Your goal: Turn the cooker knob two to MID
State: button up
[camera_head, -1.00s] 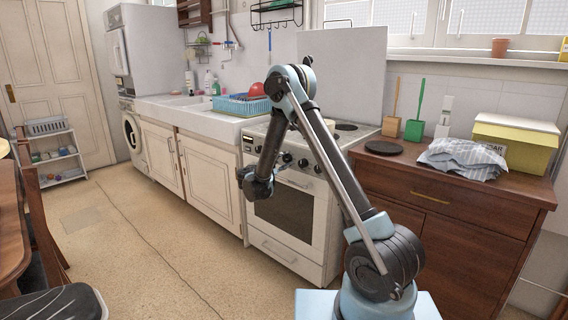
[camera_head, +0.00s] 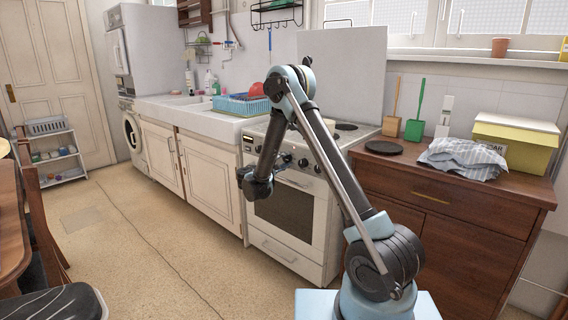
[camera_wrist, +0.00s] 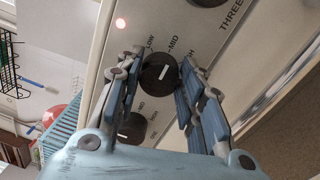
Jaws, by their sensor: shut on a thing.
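In the wrist view a dark round knob (camera_wrist: 157,73) with a white pointer mark sits on the cooker panel between my fingers. LOW, MID and HIGH are printed around it. The mark slants up and right, between MID and HIGH and nearer MID. My gripper (camera_wrist: 158,68) is shut on this knob, one finger on each side. The knob's own number label is not seen.
In the wrist view another knob (camera_wrist: 132,128) sits below and a knob (camera_wrist: 208,1) by the label THREE above. In the head view a dresser (camera_head: 440,205) stands right of the cooker; the floor (camera_head: 150,240) in front is clear.

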jog(key=shift+f, duration=0.1)
jog(key=o, duration=1.1)
jog(key=shift+c, duration=0.2)
jog(key=v, duration=1.2)
